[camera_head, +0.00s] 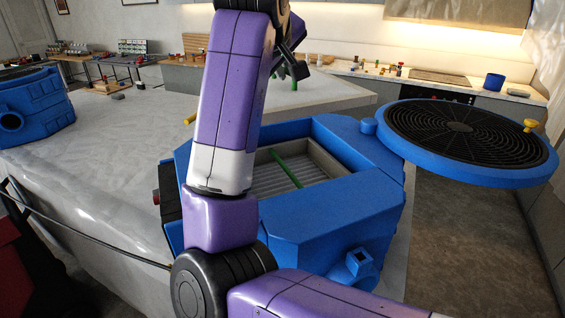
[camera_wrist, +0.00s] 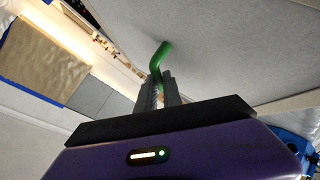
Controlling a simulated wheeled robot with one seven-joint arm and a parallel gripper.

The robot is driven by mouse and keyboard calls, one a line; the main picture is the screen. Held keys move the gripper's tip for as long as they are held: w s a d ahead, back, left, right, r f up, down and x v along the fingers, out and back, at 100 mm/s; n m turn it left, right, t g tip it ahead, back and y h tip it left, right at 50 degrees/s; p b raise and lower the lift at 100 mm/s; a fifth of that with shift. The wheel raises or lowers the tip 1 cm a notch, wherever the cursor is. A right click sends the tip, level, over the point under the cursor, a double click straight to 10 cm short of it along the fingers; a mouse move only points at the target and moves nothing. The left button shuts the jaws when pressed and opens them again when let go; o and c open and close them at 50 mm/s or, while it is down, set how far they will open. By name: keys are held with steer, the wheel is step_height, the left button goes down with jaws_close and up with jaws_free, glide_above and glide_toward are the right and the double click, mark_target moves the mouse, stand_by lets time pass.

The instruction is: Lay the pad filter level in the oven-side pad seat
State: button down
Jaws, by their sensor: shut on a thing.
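My gripper (camera_wrist: 159,88) is shut on a bent green handle (camera_wrist: 164,52), which sticks out past its two fingertips in the wrist view. In the head view the handle (camera_head: 295,84) shows small beyond my arm, over a pale surface. I cannot tell whether that pale surface is the pad filter or the worktop, so the filter's tilt is unclear. A blue housing (camera_head: 325,213) stands at the middle with its top open. Inside is a grey ribbed recess (camera_head: 318,172) crossed by a green bar (camera_head: 286,168). My arm hides its left part.
A round blue lid with a black grille (camera_head: 455,132) sticks out right of the housing. Another blue housing (camera_head: 35,108) stands far left on the pale worktop (camera_head: 95,165). The worktop between them is mostly clear. A back counter holds a cooktop (camera_head: 438,76) and a blue pot (camera_head: 494,82).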

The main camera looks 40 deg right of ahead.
steer(key=shift+s+d, duration=0.3)
steer(key=shift+d, duration=0.2)
step_height(320, 180, down, 20)
steer(key=p, duration=0.3)
steer(key=shift+s+d, duration=0.1)
steer(key=shift+f, duration=0.15)
steer(key=c, duration=1.5)
jaws_free()
steer(key=b+v, duration=0.2)
steer(key=v, duration=1)
steer(key=shift+r, duration=0.25)
